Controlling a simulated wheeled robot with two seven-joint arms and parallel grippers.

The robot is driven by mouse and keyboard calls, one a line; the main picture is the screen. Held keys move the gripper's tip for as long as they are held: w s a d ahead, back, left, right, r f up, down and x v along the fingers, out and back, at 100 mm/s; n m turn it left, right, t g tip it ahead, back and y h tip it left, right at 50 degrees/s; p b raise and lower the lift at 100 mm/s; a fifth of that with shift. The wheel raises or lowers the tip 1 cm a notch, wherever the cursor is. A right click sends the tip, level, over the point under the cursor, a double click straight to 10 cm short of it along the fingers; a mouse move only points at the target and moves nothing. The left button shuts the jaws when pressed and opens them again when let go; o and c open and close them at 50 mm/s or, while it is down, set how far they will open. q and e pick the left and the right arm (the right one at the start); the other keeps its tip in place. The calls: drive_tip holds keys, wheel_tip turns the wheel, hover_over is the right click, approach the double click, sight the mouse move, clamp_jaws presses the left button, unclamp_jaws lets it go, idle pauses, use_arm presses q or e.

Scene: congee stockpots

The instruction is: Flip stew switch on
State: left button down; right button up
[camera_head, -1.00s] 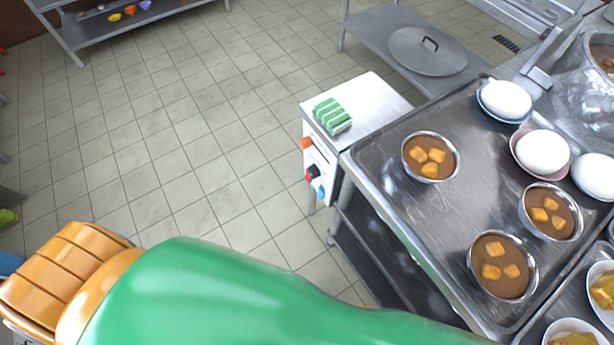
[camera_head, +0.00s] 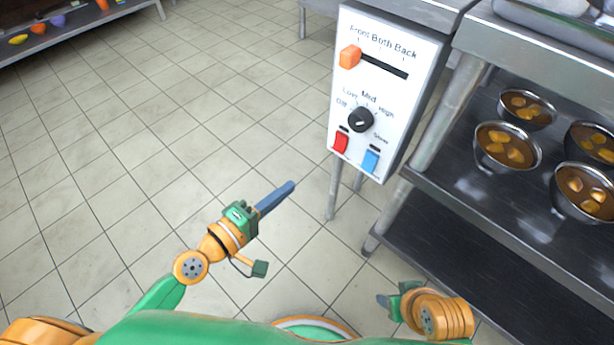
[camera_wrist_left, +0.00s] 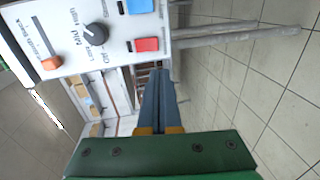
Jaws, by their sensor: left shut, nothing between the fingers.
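A white control panel (camera_head: 383,95) faces me in the head view. It carries a red switch (camera_head: 340,143) at lower left and a blue switch (camera_head: 371,160) at lower right. Small lettering near the blue switch is too blurred to read surely. In the left wrist view the red switch (camera_wrist_left: 147,44) and blue switch (camera_wrist_left: 139,6) lie beyond my fingertips. My left gripper (camera_head: 289,187) is shut and empty, below and left of the panel, apart from it. My right gripper (camera_head: 383,300) is low at right; its jaw opening is unclear.
Above the switches are a black knob (camera_head: 360,119) and an orange slider (camera_head: 350,56) at its slot's left end. A metal rack (camera_head: 470,205) with several bowls of stew stands right of the panel. The tiled floor (camera_head: 200,120) left of it is clear.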

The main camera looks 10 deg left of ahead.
use_arm(q)
drive_tip(key=shift+s+d+r, duration=0.1)
drive_tip(key=shift+d+r, duration=0.1)
drive_tip(key=shift+r, duration=0.15)
use_arm(e)
drive_tip(key=shift+r, duration=0.1)
use_arm(q)
drive_tip(key=p, duration=0.1)
approach(337, 150)
drive_tip(key=b+x, duration=0.1)
drive_tip(key=x, duration=0.3)
drive_tip(key=shift+d+f, duration=0.1)
drive_tip(key=shift+f, duration=0.1)
drive_tip(key=shift+x, duration=1.05)
drive_tip(key=shift+w+d+r, duration=0.1)
drive_tip(key=shift+w+d, duration=0.05)
drive_tip(key=shift+w, duration=0.15)
use_arm(e)
drive_tip(key=shift+w+a+r+t, duration=0.3)
drive_tip(key=shift+w+r+t, duration=0.4)
drive_tip(key=shift+w+r, duration=0.2)
